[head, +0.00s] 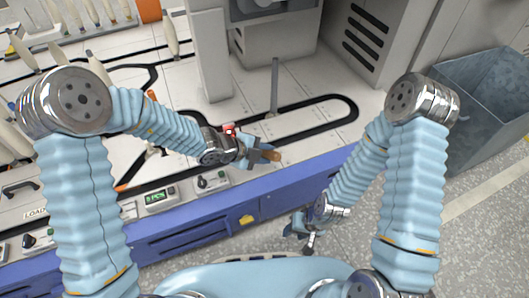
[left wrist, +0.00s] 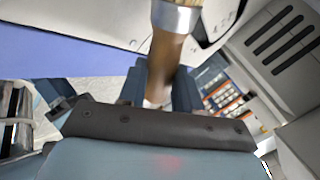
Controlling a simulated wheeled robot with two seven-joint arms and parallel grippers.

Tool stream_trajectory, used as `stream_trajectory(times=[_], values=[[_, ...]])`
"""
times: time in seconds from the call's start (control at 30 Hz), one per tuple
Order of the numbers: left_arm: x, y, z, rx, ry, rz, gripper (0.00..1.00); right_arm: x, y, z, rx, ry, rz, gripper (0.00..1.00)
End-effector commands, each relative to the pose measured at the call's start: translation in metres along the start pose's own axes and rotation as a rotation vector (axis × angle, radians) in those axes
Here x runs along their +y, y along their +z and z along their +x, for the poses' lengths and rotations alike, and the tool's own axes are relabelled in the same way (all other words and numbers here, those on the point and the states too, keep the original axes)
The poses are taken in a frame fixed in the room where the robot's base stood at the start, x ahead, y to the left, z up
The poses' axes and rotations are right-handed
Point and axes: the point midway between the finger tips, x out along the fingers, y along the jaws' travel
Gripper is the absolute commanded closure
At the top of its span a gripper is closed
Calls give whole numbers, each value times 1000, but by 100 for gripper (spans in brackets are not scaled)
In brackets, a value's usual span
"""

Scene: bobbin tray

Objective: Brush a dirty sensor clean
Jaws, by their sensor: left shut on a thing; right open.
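My left gripper (head: 258,152) is shut on a brush and holds it above the white machine deck near its front edge. The brush's brown wooden handle (left wrist: 168,62) sits between the fingers in the left wrist view, with a metal ferrule (left wrist: 177,17) and the start of tan bristles at the top edge. In the head view only a short brown piece of the brush (head: 271,155) shows. A slim grey post (head: 275,86) stands on the deck beyond the left gripper; I cannot tell whether it carries the sensor. My right gripper (head: 301,232) is open and empty, low in front of the blue panel.
A black track (head: 338,101) loops over the white deck. Pale bobbins (head: 170,35) stand at the upper left. A white column (head: 208,60) and grey machine housing rise behind. A green display (head: 158,197) sits at the front edge. A grey bin (head: 460,150) stands at right.

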Motion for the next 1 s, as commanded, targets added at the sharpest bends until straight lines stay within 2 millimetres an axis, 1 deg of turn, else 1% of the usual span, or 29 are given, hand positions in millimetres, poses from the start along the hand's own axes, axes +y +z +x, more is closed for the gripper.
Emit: stream_trajectory(times=[0.4,0.5,0.57,0.83,1.0], values=[[-5,5,0,0,-1,1,100,-2,-1,-9,3,2,1,57],[-4,6,0,0,-1,1,100,-2,-1,-9,3,2,1,57],[-4,7,-2,-1,-1,1,100,-2,-1,-10,3,2,1,57],[3,13,-19,-2,-1,-2,100,-6,-1,-19,3,2,1,57],[2,12,-16,-1,-2,2,100,-5,-1,-18,3,2,1,57]])
